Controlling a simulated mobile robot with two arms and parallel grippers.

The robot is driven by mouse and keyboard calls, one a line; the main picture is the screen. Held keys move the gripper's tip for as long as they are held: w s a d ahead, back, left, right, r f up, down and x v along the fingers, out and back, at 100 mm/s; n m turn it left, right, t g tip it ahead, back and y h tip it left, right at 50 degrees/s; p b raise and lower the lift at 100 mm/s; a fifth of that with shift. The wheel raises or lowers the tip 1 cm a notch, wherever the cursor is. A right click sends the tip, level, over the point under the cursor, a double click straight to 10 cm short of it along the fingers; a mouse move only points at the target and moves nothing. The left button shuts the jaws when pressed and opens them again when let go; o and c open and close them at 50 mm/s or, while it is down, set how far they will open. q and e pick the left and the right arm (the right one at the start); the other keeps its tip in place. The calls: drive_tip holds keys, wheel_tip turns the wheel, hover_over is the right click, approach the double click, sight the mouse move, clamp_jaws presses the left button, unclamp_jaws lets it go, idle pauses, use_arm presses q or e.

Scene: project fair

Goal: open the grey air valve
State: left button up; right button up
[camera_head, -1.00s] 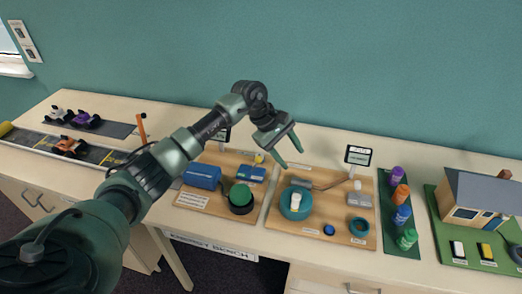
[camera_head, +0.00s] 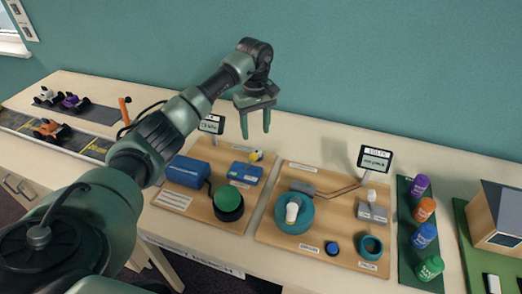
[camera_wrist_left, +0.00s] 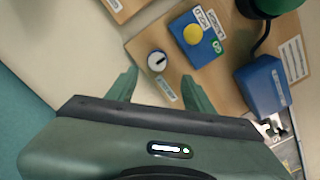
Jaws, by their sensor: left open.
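A small round grey-white knob (camera_wrist_left: 157,61) with a dark pointer mark shows in the left wrist view, on a wooden board (camera_wrist_left: 142,46) with a label beside it. I take it to be the air valve. My left gripper (camera_head: 256,136) is open and empty, fingers pointing down, above the back of the left board in the head view. In the wrist view the knob lies just beyond and between the fingertips (camera_wrist_left: 163,79), apart from them. A blue box (camera_wrist_left: 194,38) with a yellow button stands beside the knob. My right gripper is not in view.
A second board to the right holds a teal bowl (camera_head: 294,213) and a grey block (camera_head: 372,212). A small sign (camera_head: 211,124) stands near my left arm.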

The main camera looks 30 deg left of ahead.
sight(257, 151)
use_arm(q)
drive_tip(key=f+p, duration=0.1)
drive_tip(key=f, duration=0.2)
drive_tip(key=f+p, duration=0.1)
drive_tip(key=f, duration=0.3)
drive_tip(key=shift+w+f, duration=0.2)
drive_tip(key=shift+f, duration=0.1)
drive_tip(key=shift+w+f, duration=0.1)
drive_tip(key=shift+f, duration=0.35)
clamp_jaws()
